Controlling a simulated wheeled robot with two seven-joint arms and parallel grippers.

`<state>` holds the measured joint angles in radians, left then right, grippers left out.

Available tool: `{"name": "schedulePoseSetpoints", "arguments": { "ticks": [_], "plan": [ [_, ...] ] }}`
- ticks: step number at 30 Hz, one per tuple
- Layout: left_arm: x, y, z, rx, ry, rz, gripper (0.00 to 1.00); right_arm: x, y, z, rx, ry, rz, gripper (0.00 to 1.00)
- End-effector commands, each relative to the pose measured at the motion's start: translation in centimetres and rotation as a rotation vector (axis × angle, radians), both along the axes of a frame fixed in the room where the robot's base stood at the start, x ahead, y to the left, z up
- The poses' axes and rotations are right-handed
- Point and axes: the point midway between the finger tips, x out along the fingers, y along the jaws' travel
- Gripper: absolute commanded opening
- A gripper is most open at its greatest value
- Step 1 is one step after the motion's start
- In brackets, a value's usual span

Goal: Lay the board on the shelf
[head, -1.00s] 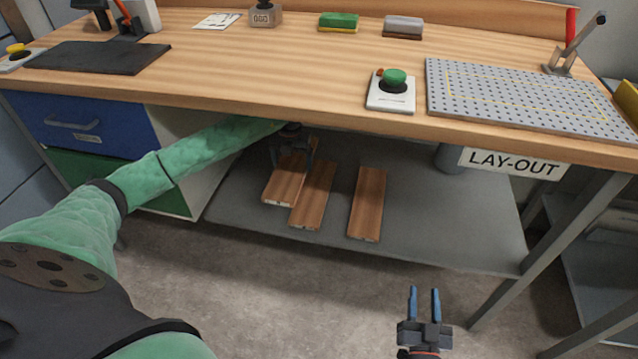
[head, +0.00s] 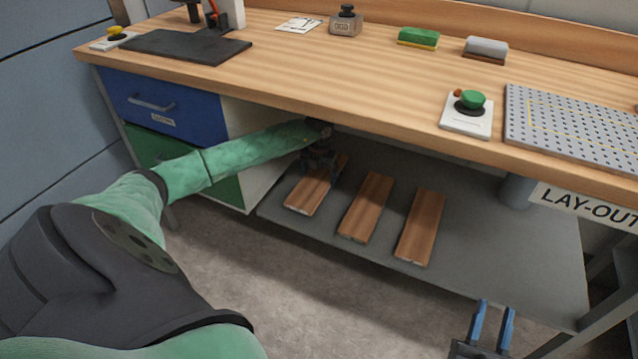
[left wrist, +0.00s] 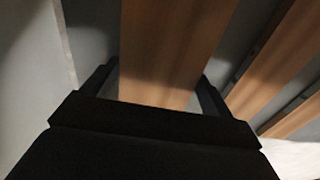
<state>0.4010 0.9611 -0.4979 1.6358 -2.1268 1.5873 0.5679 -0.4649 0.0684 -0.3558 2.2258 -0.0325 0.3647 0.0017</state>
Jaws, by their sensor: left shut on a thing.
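A brown wooden board (head: 312,192) is in my left gripper (head: 322,172), at the left part of the grey lower shelf (head: 480,235). The left gripper is shut on it from above, its fingers at the board's two long sides. The held board (left wrist: 170,45) also shows between the fingers in the left wrist view. It is at or just above the shelf surface; I cannot tell whether it touches. Two more boards, a middle one (head: 366,207) and a right one (head: 420,228), lie flat to its right. My right gripper (head: 493,322) is open and empty in front of the shelf.
The wooden worktop (head: 330,75) overhangs the shelf, with my left arm reaching beneath its edge. A drawer cabinet (head: 235,180) borders the shelf on the left. A grey cylinder (head: 516,190) stands towards the back right.

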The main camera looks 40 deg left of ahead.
Motion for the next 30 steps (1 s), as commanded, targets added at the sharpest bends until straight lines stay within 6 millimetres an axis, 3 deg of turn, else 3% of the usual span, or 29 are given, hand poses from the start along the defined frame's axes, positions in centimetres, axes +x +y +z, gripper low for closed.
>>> {"name": "schedulePoseSetpoints", "arguments": {
  "ticks": [10,29,30],
  "plan": [
    [0.0,-0.1,-3.4,-0.001,0.0,0.0,0.53,-1.3,-0.5,4.3,0.037,-0.144,-0.008,0.36],
    [0.0,-0.1,-3.7,0.0,0.0,0.0,0.53,-1.6,-0.6,4.9,0.043,-0.17,-0.008,0.36],
    [0.0,-0.1,-3.8,0.0,0.0,0.0,0.88,-1.7,-0.6,5.0,0.045,-0.175,-0.009,0.36]
  ]
}}
